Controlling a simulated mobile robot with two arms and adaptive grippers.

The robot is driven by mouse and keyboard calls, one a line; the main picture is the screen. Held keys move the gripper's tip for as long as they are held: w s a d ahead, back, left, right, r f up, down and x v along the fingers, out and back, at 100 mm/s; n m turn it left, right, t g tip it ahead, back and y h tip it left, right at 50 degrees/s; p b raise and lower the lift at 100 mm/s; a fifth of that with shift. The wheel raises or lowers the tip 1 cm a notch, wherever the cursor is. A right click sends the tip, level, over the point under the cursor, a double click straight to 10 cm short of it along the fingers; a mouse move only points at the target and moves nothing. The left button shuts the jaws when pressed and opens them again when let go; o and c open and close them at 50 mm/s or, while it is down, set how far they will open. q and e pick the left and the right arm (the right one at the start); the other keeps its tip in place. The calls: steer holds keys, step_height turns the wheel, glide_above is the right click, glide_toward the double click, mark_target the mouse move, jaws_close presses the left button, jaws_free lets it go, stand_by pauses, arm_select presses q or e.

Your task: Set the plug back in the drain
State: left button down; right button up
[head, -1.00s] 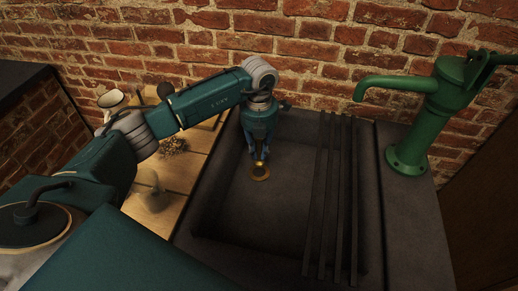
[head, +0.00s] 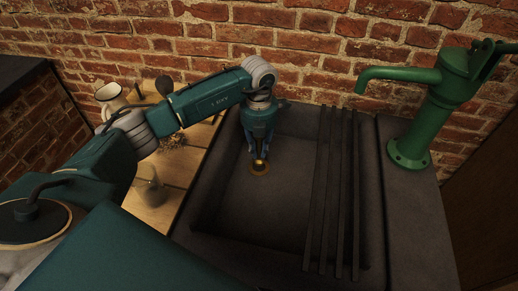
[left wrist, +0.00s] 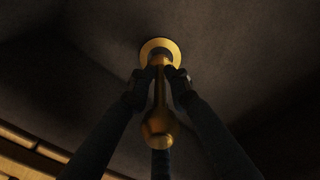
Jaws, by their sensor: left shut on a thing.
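The brass plug (left wrist: 158,128) is upright or nearly so between the fingers of my left gripper (left wrist: 160,76), which is shut on it. In the head view the plug (head: 260,153) shows as a small brass piece below the left gripper (head: 259,152). The drain's round brass rim (head: 259,169) lies in the floor of the dark stone sink, right under the plug. In the left wrist view the rim (left wrist: 160,42) shows just beyond the fingertips, in line with the plug. The plug's lower end is partly hidden, so I cannot tell whether it sits inside the drain.
Dark bars (head: 336,200) span the sink right of my gripper. A green pump (head: 425,110) stands on the right ledge. A brick wall rises behind.

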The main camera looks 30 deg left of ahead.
arm_select(q)
steer(key=c, duration=1.5)
jaws_free()
steer(key=shift+r, duration=0.1)
step_height(320, 180, up, 12)
